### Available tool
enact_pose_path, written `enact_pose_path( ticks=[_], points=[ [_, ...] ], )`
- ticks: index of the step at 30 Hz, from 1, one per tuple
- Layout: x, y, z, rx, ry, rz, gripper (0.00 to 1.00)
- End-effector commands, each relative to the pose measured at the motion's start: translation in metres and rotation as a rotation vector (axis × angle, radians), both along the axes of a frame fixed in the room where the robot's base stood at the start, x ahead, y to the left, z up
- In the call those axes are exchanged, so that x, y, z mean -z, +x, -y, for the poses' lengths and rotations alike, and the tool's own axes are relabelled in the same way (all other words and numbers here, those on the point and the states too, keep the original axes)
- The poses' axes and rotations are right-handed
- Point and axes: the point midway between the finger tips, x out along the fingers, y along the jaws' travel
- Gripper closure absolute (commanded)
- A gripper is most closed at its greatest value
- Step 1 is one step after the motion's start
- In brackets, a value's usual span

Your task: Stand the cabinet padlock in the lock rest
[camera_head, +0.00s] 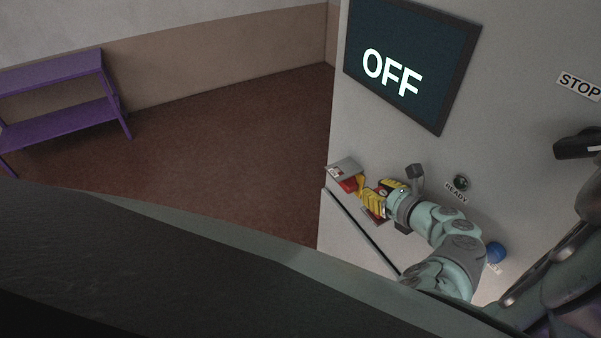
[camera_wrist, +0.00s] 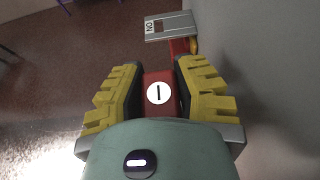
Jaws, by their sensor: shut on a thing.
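My gripper (camera_head: 364,190) has yellow ridged fingers and is beside the lower left part of the pale cabinet (camera_head: 400,140). In the wrist view, my gripper (camera_wrist: 158,72) is shut on a red block with a white disc marked "1" (camera_wrist: 158,93), which looks like the padlock. Its shackle is hidden. Just beyond the fingertips is a grey plate with a small label (camera_wrist: 170,27), with a red and yellow part below it. The grey plate (camera_head: 344,167) also shows in the head view. I cannot tell which part is the lock rest.
The cabinet front carries an "OFF" screen (camera_head: 410,65), a dark knob (camera_head: 415,171), a READY lamp (camera_head: 461,182), a blue knob (camera_head: 496,252) and a black handle (camera_head: 577,146) by the STOP label. A purple shelf (camera_head: 60,75) stands far left. The brown floor between is clear.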

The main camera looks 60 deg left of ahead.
Motion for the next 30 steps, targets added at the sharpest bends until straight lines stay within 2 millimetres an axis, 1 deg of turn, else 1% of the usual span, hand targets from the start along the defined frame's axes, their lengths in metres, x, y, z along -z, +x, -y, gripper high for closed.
enact_pose_path(
  ticks=[1,2,9,10,20,23,26,30],
  points=[
    [0.001,0.000,0.001,0.001,-0.003,0.000,1.00],
    [0.001,0.000,0.001,0.001,-0.004,0.000,0.68],
    [0.001,0.000,0.001,0.001,-0.003,0.000,0.43],
    [0.001,0.000,0.001,0.001,-0.003,0.000,0.42],
    [0.000,0.000,0.003,0.002,-0.003,0.000,0.42],
    [-0.002,0.000,0.010,0.005,-0.002,0.000,0.42],
    [-0.006,-0.001,0.020,0.005,-0.003,0.001,0.42],
    [-0.015,-0.002,0.040,0.008,-0.003,0.001,0.42]
  ],
)
